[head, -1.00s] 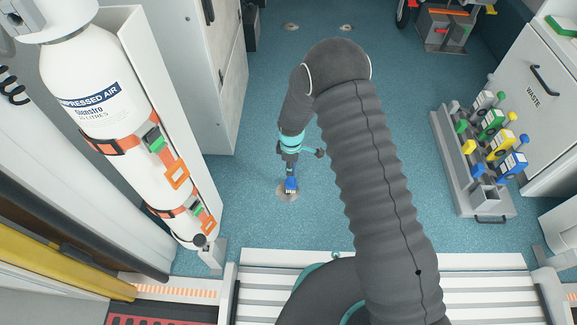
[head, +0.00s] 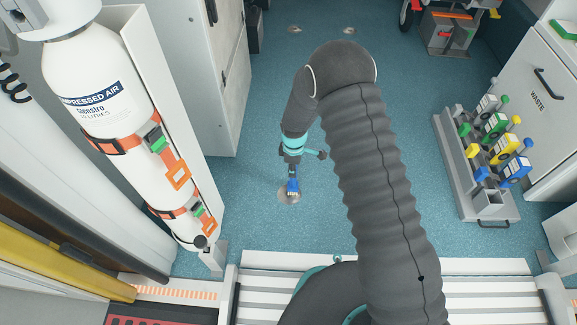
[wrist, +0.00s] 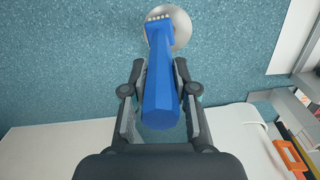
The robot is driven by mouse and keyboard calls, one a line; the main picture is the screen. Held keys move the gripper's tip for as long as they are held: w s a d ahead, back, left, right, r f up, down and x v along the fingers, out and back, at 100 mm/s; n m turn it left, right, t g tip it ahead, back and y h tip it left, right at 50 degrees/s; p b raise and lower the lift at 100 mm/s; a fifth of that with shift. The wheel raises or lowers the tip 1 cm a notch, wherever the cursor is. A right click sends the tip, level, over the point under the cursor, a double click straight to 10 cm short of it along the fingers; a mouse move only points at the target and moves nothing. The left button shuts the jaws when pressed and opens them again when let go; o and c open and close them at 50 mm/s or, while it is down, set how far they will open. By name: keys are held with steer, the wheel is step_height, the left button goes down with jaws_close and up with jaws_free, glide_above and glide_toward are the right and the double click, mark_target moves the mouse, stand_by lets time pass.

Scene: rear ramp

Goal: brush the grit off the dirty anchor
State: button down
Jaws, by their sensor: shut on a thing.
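My gripper (wrist: 160,82) is shut on a blue brush (wrist: 161,50), with a dark finger on each side of its handle. In the head view my gripper (head: 292,168) points down at the floor, and the brush (head: 293,186) is below it. The brush's pale bristle tips are over a round metal floor anchor (wrist: 181,26), which also shows in the head view (head: 284,197). The brush hides part of the anchor. I cannot tell whether the bristles touch it. Grit is too small to make out.
Two more round floor fittings (head: 295,29) (head: 348,30) are at the back. A white air cylinder (head: 95,95) is strapped at the left. The blue floor between is clear.

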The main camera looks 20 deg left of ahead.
steer(key=a, duration=0.1)
steer(key=a+b, duration=0.1)
steer(key=shift+s+a, duration=0.35)
stand_by(1.2)
steer(key=shift+r, duration=0.1)
steer(key=shift+r+p, duration=1.6)
steer(key=shift+r, duration=1.5)
steer(key=shift+r+p, duration=0.75)
steer(key=shift+r, duration=0.6)
